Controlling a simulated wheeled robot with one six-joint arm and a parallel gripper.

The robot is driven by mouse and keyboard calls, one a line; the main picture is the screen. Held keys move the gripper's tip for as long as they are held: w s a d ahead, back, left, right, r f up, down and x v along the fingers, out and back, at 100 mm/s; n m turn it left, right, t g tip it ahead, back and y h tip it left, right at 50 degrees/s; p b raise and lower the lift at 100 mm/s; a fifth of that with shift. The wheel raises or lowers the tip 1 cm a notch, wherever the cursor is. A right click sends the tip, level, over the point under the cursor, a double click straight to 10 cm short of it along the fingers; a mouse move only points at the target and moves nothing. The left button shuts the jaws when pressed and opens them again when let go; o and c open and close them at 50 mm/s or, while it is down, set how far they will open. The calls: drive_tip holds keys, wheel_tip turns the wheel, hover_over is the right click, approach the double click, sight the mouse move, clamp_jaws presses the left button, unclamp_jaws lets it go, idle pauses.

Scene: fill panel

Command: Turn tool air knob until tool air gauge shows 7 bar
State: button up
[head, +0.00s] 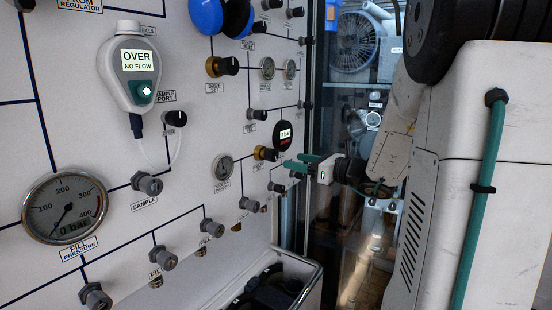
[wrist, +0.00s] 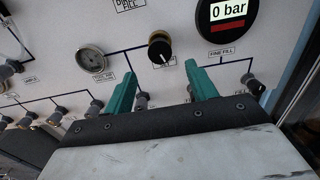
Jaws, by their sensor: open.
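The tool air gauge (head: 223,168) is a small round dial on the white panel, with its label below it. It also shows in the wrist view (wrist: 90,59), where the needle is too small to read. To its right is a black knob with a brass base (head: 265,154), which I take for the tool air knob; its label is unreadable. In the wrist view this knob (wrist: 160,47) shows a white pointer mark. My gripper (head: 292,161) has green fingers, open and empty. In the wrist view my gripper (wrist: 161,72) points at the panel, the knob appearing beyond and between the fingertips, apart from them.
A round black display (wrist: 228,15) reading 0 bar is above the FINE FILL label. Several grey fittings (wrist: 142,100) stick out below the knob. A handheld meter (head: 133,70) hangs at left above the fill pressure gauge (head: 64,208). An open-topped bin (head: 262,262) stands below the panel.

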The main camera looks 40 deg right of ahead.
sight(275, 157)
drive_tip(key=x, duration=0.7)
drive_tip(key=shift+w+a, duration=0.1)
drive_tip(key=shift+w, duration=0.2)
